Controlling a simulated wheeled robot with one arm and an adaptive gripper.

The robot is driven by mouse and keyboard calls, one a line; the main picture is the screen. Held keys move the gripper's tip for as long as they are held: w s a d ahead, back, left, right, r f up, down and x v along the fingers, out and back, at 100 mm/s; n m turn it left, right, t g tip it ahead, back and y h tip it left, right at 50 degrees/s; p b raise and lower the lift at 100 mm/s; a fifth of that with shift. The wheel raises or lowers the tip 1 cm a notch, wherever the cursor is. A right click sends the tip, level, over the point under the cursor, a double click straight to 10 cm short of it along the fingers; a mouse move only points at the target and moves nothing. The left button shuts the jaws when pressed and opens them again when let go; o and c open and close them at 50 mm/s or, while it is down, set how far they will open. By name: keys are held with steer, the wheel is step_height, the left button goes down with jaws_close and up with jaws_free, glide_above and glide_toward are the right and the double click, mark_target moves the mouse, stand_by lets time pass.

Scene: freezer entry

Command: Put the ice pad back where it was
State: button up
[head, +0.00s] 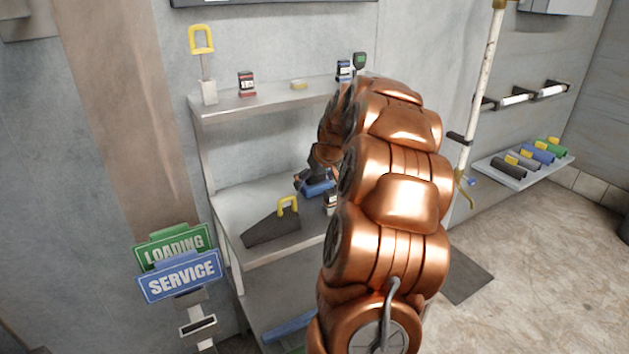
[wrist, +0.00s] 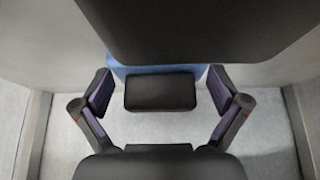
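A blue item (head: 320,188), possibly the ice pad, shows at the middle shelf beside my gripper (head: 306,180), partly hidden by my arm. In the wrist view, my gripper (wrist: 160,92) has its two fingers spread apart. A dark block (wrist: 160,98) sits between them, with a visible gap on each side. A blue surface (wrist: 118,70) shows behind the block, mostly covered by a large dark shape above. I cannot tell whether block and blue surface are one thing.
The metal shelf unit (head: 262,104) holds small boxes (head: 246,84) on top. A dark wedge (head: 270,230) with a yellow handle lies on the middle shelf. Another blue item (head: 290,327) lies low down. Loading and service signs (head: 180,276) stand at left.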

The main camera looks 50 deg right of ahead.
stand_by(0.3)
steer(key=p+v, duration=0.1)
steer(key=v, duration=1.1)
steer(key=shift+p, duration=0.3)
steer(key=s+a+r+n+g+y+p, duration=0.1)
steer(key=a+r+p, duration=0.3)
steer(key=a, duration=0.5)
steer(key=s+a+r+n+g+y+p, duration=0.1)
steer(key=s+a+r+p, duration=0.1)
steer(key=a+p, duration=0.5)
steer(key=s+a+r+n+g+y+p, duration=0.1)
steer(key=a+r+p, duration=0.2)
steer(key=a, duration=0.8)
steer(key=s+a+r+g+p, duration=0.2)
steer(key=s+a+p, duration=0.4)
steer(key=s, duration=0.4)
steer(key=s+a+r+g+h+p, duration=0.1)
steer(key=s+a+r+p, duration=0.3)
steer(key=s, duration=0.7)
steer(key=a+g+p, duration=0.1)
steer(key=a+p, duration=0.1)
steer(key=a, duration=0.1)
steer(key=shift+r+n+g+p, duration=0.3)
steer(key=shift+p, duration=0.1)
